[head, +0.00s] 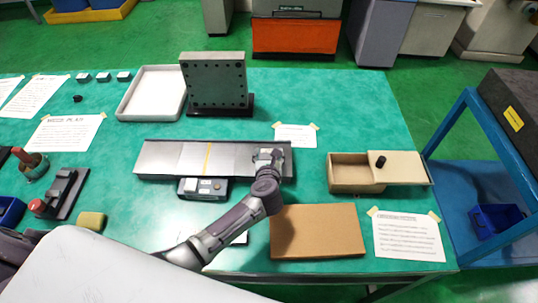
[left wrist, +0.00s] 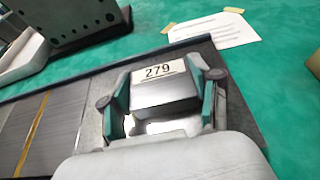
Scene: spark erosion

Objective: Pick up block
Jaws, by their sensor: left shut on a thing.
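A small grey metal block (left wrist: 165,96) with a pale label reading 279 shows in the left wrist view. My left gripper (left wrist: 161,78) is shut on it, with a teal-padded finger against each side. In the head view my left gripper (head: 268,155) is over the right end of a long grey plate (head: 160,158), and the block there is mostly hidden by the gripper. I cannot tell whether the block rests on the plate or is just above it. My right gripper is not in view.
An upright dark plate with holes (head: 214,82) and a white tray (head: 152,93) stand behind the grey plate. An open tan box (head: 350,178) with a sliding lid is at right. A brown board (head: 316,230) lies in front. The green table is clear at back right.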

